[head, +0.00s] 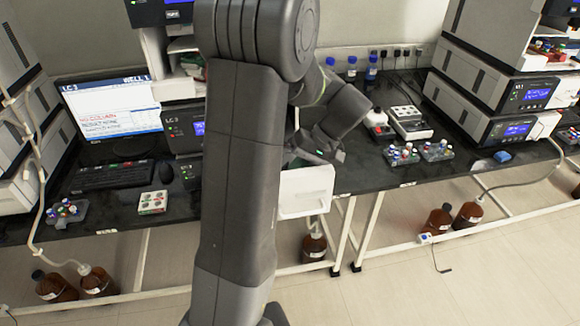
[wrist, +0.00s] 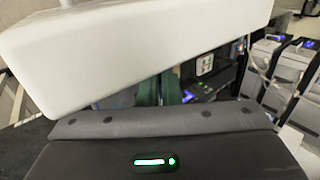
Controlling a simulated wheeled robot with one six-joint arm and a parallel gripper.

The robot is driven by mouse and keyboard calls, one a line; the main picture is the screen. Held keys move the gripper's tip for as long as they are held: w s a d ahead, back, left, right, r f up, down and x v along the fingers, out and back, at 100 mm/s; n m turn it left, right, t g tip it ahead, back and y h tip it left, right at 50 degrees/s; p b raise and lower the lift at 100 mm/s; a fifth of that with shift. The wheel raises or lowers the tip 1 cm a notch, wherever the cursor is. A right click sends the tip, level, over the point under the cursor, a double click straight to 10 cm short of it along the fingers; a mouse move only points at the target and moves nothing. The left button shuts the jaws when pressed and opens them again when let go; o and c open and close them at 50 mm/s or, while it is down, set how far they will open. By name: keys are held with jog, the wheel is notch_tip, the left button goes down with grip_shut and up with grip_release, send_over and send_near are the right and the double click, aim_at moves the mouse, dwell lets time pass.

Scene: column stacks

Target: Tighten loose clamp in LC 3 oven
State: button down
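The LC 3 screen (head: 105,108) stands at the left of the bench, with red and blue text. Beside it is a dark module (head: 185,128) with a blue display, partly behind my arm. The oven and its loose clamp cannot be made out; my arm hides the middle of that stack. My gripper (head: 316,153) is over the bench's front edge, right of my arm. A white box-like part (head: 306,192) is just below it; it looks like the large white block (wrist: 140,50) close in the wrist view. My fingertips are hidden, so grasp or contact cannot be told.
A keyboard (head: 118,176), a mouse (head: 166,172) and vial racks (head: 152,202) lie on the left bench. Right are a white-topped device (head: 408,122), more vials (head: 402,155) and another instrument stack (head: 495,95). Brown bottles (head: 468,214) stand on the floor below.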

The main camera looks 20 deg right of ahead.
jog(key=shift+s+d+f+y, duration=0.1)
jog(key=shift+d+f+y, duration=0.15)
jog(key=shift+y, duration=0.55)
jog(key=c, duration=1.6)
grip_release()
jog(key=shift+d, duration=0.1)
jog(key=b+v, duration=0.1)
jog(key=v, duration=1.2)
jog(key=shift+s+d+r, duration=0.2)
jog(key=shift+s+d, duration=0.05)
jog(key=shift+d, duration=0.05)
jog(key=shift+a+f, duration=0.1)
